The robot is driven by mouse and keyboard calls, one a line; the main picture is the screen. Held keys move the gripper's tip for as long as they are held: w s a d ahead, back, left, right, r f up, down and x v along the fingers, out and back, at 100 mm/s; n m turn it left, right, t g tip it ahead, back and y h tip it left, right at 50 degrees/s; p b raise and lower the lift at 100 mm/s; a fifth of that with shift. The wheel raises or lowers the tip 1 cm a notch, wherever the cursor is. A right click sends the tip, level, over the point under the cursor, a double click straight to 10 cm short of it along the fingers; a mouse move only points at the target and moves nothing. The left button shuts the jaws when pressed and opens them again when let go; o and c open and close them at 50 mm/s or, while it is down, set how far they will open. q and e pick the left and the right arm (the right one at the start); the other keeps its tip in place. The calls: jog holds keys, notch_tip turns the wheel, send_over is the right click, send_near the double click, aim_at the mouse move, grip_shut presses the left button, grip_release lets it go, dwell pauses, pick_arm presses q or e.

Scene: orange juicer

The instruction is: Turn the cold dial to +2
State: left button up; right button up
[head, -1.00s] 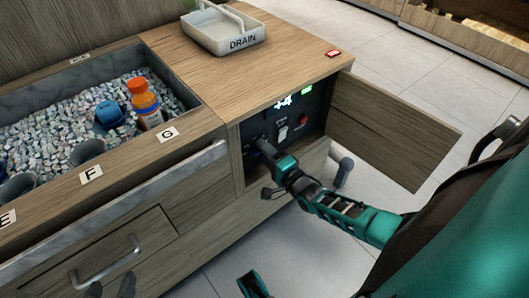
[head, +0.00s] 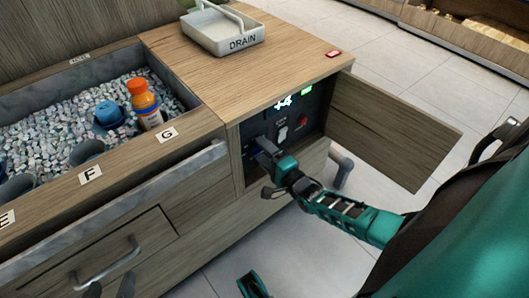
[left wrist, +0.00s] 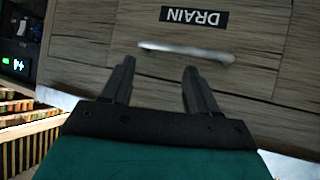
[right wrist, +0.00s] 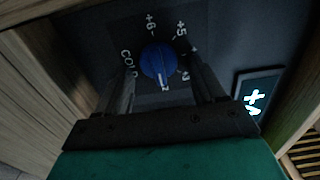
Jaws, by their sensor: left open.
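The blue cold dial (right wrist: 158,62) is on the dark control panel, in the right wrist view. Its printed ring shows COLD, +6 and +5; other marks are partly covered. A white mark on the dial points down, towards my gripper. The lit display (right wrist: 254,100) reads +4, also in the head view (head: 283,102). My right gripper (right wrist: 162,62) is open, its fingers on either side of the dial with apparent gaps; contact is unclear. In the head view it (head: 263,152) reaches into the panel recess and covers the dial. My left gripper (left wrist: 157,78) is open and empty.
An open wooden door (head: 395,135) stands right of the panel. A switch (head: 283,133) and red button (head: 302,120) are close to my right gripper. A white tray (head: 225,28) sits on top.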

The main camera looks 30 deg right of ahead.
pick_arm(q)
jog(key=shift+r, duration=0.1)
pick_arm(e)
jog(key=shift+s, duration=0.4)
pick_arm(q)
jog(key=p, duration=0.1)
jog(key=a+r+p, duration=0.1)
jog(key=p, duration=0.1)
jog(key=shift+s, duration=0.25)
pick_arm(e)
jog(key=s+d, duration=0.1)
jog(key=s, duration=1.1)
pick_arm(q)
jog(key=shift+r, duration=0.1)
